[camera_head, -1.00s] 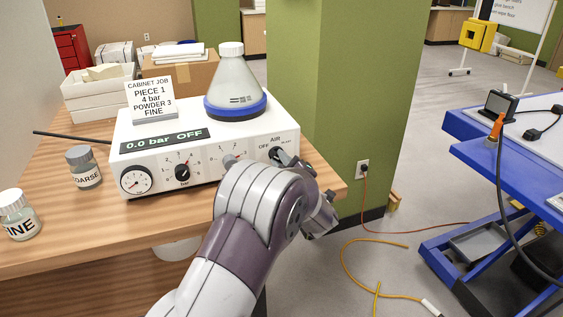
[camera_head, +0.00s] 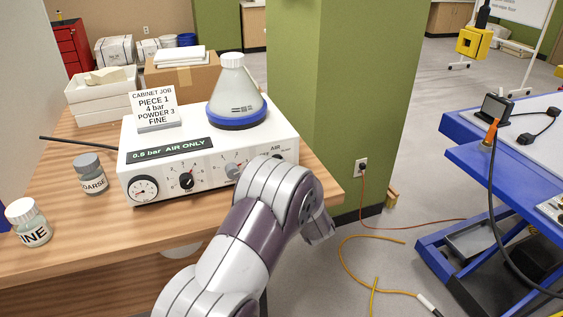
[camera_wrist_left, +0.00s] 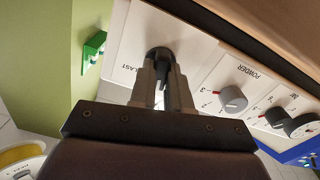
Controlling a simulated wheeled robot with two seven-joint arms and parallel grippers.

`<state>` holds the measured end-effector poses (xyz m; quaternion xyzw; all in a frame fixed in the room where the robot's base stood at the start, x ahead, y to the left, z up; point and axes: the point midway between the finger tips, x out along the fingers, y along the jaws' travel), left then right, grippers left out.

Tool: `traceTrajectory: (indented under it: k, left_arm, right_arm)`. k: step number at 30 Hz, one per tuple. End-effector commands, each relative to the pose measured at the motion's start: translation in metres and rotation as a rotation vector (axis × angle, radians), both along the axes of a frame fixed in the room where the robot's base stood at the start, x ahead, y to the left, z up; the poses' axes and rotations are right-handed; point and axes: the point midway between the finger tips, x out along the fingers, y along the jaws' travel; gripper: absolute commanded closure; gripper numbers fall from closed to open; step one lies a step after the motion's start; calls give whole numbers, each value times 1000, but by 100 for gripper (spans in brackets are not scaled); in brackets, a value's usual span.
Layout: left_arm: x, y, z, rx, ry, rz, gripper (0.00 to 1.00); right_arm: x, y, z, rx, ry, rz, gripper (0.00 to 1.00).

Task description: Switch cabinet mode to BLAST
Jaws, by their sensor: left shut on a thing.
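The white cabinet control box (camera_head: 215,165) stands on the wooden bench. My left gripper (camera_wrist_left: 164,78) is shut on this knob, one finger on each side. In the head view my own wrist hides the fingers and most of the knob. My right gripper is in neither view.
The powder knob (camera_wrist_left: 232,98) and bar knob (camera_head: 187,181) sit along the same panel. A blue-based flask (camera_head: 236,95) and a job card (camera_head: 154,104) stand on top. The COARSE jar (camera_head: 90,174) and FINE jar (camera_head: 29,223) stand at the left. A green pillar (camera_head: 345,110) rises behind.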

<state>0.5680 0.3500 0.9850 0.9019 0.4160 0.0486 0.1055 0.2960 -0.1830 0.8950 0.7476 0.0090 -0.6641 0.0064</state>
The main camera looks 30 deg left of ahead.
Motion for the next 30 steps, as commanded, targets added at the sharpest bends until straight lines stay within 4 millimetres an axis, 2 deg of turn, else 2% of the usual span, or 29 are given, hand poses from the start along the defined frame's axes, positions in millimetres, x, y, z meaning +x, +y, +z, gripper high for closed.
traceTrajectory:
  k: [1,12,30]
  left_arm:
    - [0,0,5,27,33,0,100]
    - [0,0,4,255,300,1,100]
    - [1,-1,3,597,699,-1,100]
  right_arm:
    - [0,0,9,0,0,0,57]
    - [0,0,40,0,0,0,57]
    - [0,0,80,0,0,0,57]
